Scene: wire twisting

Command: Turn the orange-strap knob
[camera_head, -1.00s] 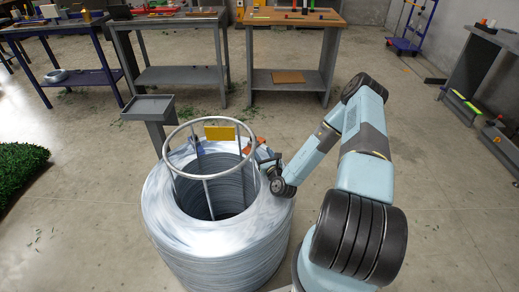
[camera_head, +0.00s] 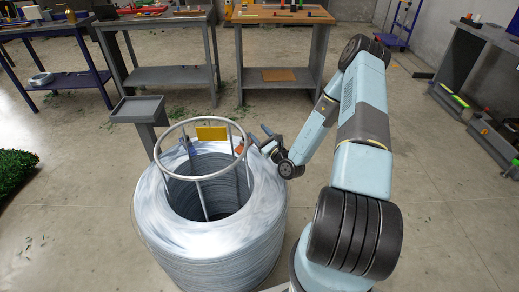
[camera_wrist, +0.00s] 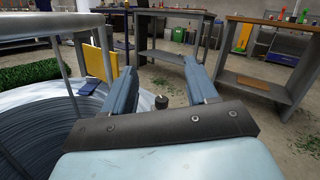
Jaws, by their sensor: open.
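A large wire coil (camera_head: 205,250) stands on the floor, with a grey metal ring frame (camera_head: 160,160) rising from its hollow middle. It also shows at the left of the wrist view (camera_wrist: 40,135). A small orange strap part (camera_head: 240,148) sits on the coil's far right rim. My gripper (camera_head: 266,138) is just right of it, open and empty. In the wrist view, the two fingers (camera_wrist: 160,68) are spread wide. A small dark knob-like thing (camera_wrist: 161,102) shows between them, nearer their bases; I cannot tell whether it is the knob. The orange strap is not clear there.
A yellow plate (camera_head: 212,133) hangs on the ring frame. A grey stand (camera_head: 138,108) is behind the coil. Workbenches (camera_head: 285,17) line the back, and a dark bench (camera_head: 490,35) stands at the right.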

